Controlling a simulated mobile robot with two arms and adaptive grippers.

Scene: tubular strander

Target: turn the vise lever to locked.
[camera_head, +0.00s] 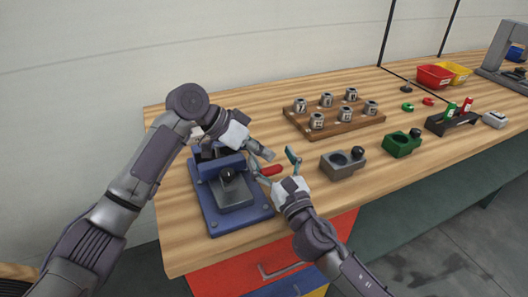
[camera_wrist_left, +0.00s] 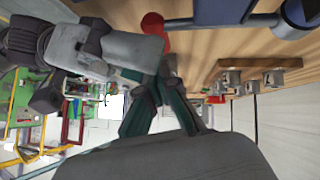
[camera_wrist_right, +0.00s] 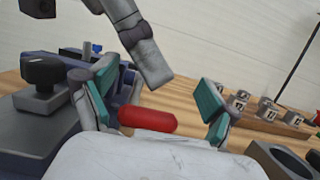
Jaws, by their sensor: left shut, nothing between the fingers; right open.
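The blue vise (camera_head: 209,207) stands at the table's near left corner. Its lever ends in a red handle (camera_head: 271,170) that points right over the wood. My right gripper (camera_head: 275,162) is open, with its fingers on either side of the red handle, which also shows between the teal pads in the right wrist view (camera_wrist_right: 147,119). The pads look apart from the handle. My left gripper (camera_head: 266,153) is shut and empty, just above and behind the handle. The handle's round red end shows near its fingers in the left wrist view (camera_wrist_left: 152,22). My left arm hides part of the vise's back.
A wooden tray (camera_head: 345,127) with several metal blocks lies behind. A grey fixture (camera_head: 340,170) and a green fixture (camera_head: 401,146) stand to the right. Red (camera_head: 433,77) and yellow bins are far right. The two grippers are very close together.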

